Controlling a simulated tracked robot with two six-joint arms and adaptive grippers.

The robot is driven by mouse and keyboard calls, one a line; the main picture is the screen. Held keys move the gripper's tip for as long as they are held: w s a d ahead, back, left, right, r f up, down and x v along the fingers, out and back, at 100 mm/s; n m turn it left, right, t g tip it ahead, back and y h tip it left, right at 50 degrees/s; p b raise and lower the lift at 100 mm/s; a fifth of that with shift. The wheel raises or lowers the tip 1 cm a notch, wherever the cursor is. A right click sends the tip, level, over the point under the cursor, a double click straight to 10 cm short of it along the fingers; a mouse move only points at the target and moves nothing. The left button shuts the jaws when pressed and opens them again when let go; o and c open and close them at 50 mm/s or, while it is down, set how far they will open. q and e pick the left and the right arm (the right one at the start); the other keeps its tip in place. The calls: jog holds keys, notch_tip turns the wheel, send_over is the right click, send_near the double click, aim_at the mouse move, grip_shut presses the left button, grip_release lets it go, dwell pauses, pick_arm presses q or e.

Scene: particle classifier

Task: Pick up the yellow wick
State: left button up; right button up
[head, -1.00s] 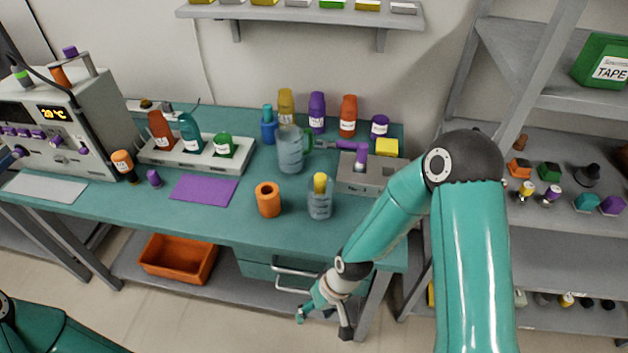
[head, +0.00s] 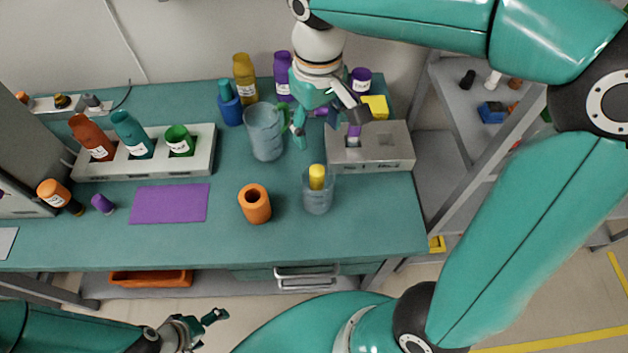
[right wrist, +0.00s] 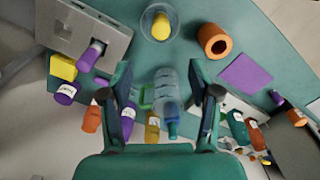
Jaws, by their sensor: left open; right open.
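A yellow cylinder (head: 317,177), which fits the yellow wick, stands upright in a clear glass beaker (head: 318,200) at the front right of the teal bench. It also shows at the top of the right wrist view (right wrist: 160,27). My right gripper (head: 332,126) is open and empty, pointing down over the back of the bench, behind the beaker and beside the large clear jug (head: 265,138). Its two fingers (right wrist: 168,108) frame the jug in the right wrist view. My left gripper (head: 207,328) is open, low in front of the bench.
An orange hollow cylinder (head: 255,208) stands left of the beaker. A grey block with sockets (head: 395,155) lies behind it to the right, holding a purple piece. Bottles line the back. A purple mat (head: 170,204) and bottle rack (head: 200,160) are to the left.

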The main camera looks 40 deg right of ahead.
send_over(317, 170)
jog(key=f, duration=0.6)
jog(key=shift+w+f, duration=0.2)
jog(key=shift+f, duration=0.1)
jog(key=shift+s+f, duration=0.2)
jog(key=shift+f, duration=2.8)
grip_shut()
